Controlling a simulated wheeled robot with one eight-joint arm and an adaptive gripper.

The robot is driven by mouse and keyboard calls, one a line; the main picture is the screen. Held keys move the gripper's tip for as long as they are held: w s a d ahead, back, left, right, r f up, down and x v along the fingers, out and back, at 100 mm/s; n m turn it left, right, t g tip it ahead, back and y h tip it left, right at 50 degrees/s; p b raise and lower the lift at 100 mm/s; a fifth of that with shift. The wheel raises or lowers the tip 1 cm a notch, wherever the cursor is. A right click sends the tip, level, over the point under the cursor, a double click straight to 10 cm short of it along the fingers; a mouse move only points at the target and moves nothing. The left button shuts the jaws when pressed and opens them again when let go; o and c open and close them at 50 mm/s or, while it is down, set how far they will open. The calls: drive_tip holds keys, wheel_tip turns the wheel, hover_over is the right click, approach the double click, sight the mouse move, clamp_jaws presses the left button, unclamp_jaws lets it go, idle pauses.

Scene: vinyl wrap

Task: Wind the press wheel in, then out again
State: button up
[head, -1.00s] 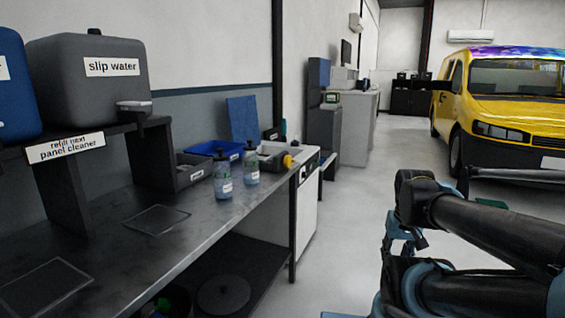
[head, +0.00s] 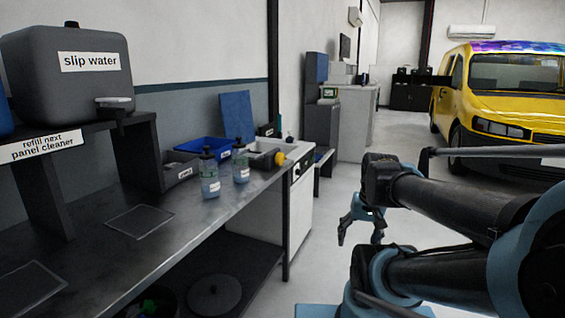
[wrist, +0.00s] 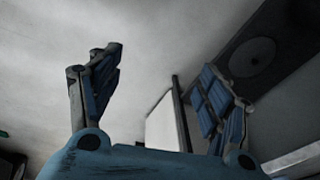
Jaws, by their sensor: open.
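I cannot make out the press wheel in either view. My gripper (head: 360,234) is in the head view, right of the workbench and above the grey floor, with its fingers hanging down. In the wrist view my gripper (wrist: 165,72) shows two blue-padded fingers spread wide apart, with nothing between them. The gripper is open and touches nothing that I can see. My dark arm links cover the lower right of the head view and hide what is behind them.
A round dark lid (head: 215,296) lies on the lower shelf. A yellow van (head: 500,105) stands far right. Open floor lies between.

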drive_tip(key=w+a+r+m+y, duration=0.2)
drive_tip(key=w+a+r+m, duration=0.15)
drive_tip(key=w, duration=0.25)
drive_tip(key=w+a+r+m+y, duration=0.2)
drive_tip(key=w+a, duration=0.2)
drive_tip(key=w, duration=0.1)
drive_tip(key=m+t+y, duration=0.4)
drive_tip(key=m+y, duration=0.8)
drive_tip(key=m, duration=0.4)
approach(282, 158)
drive_tip(key=x, duration=0.9)
drive_tip(key=shift+w+a+f, duration=0.1)
drive_tip(key=shift+w+a, duration=0.1)
drive_tip(key=shift+w, duration=0.05)
drive_tip(key=shift+c, duration=0.5)
drive_tip(key=c, duration=0.9)
